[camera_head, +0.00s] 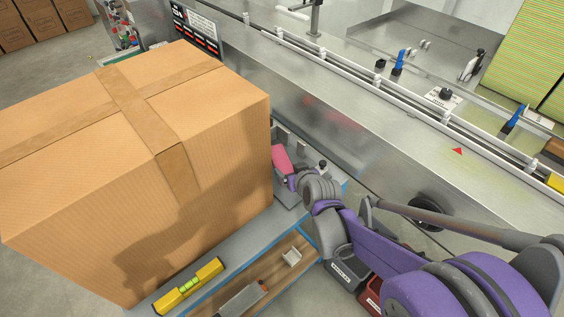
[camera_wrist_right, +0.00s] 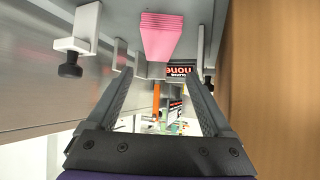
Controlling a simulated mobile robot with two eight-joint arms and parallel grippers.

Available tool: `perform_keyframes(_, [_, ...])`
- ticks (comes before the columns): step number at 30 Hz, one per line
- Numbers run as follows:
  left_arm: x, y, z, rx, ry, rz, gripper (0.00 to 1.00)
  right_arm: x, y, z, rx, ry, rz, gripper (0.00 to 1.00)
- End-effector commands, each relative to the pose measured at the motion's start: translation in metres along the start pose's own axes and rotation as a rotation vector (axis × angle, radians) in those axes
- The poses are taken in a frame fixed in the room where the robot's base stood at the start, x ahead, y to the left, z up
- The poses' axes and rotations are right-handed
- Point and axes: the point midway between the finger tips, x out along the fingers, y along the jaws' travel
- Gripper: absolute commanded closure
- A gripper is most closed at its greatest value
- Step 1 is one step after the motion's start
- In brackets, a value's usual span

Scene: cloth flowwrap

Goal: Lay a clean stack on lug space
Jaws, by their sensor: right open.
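A pink stack of folded cloth (camera_head: 281,159) shows beside the right edge of the big carton, with its lower end by my right gripper (camera_head: 288,182). In the right wrist view the pink stack (camera_wrist_right: 161,36) has layered edges and lies just beyond the spread fingertips of my right gripper (camera_wrist_right: 158,58). The gripper is open, and I see no finger closed on the stack. The railed infeed channel (camera_head: 350,73) runs diagonally along the steel machine. I cannot make out a separate lug space in it. My left gripper is not in view.
A large taped carton (camera_head: 215,130) fills the left and stands close to my right gripper. A yellow spirit level (camera_head: 188,287) lies on the bench in front. A red triangle (camera_head: 457,151) marks the machine's front. Green stacked material (camera_head: 525,60) stands at the far right.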

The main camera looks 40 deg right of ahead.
Motion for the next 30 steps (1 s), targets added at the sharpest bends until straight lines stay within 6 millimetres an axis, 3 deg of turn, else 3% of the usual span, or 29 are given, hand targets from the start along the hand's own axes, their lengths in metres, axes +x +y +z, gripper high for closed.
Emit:
perform_keyframes(9, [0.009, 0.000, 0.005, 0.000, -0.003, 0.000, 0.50, 0.045, 0.000, 0.001, -0.008, 0.000, 0.000, 0.15])
perform_keyframes(17, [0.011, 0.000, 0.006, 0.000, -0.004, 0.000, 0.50, 0.062, 0.001, 0.002, -0.006, 0.000, 0.000, 0.15])
perform_keyframes(25, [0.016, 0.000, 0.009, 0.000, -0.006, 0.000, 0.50, 0.100, 0.003, 0.004, -0.005, 0.000, -0.001, 0.15])
perform_keyframes(30, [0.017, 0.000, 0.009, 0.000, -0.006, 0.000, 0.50, 0.107, 0.003, 0.004, -0.005, 0.000, -0.001, 0.15])
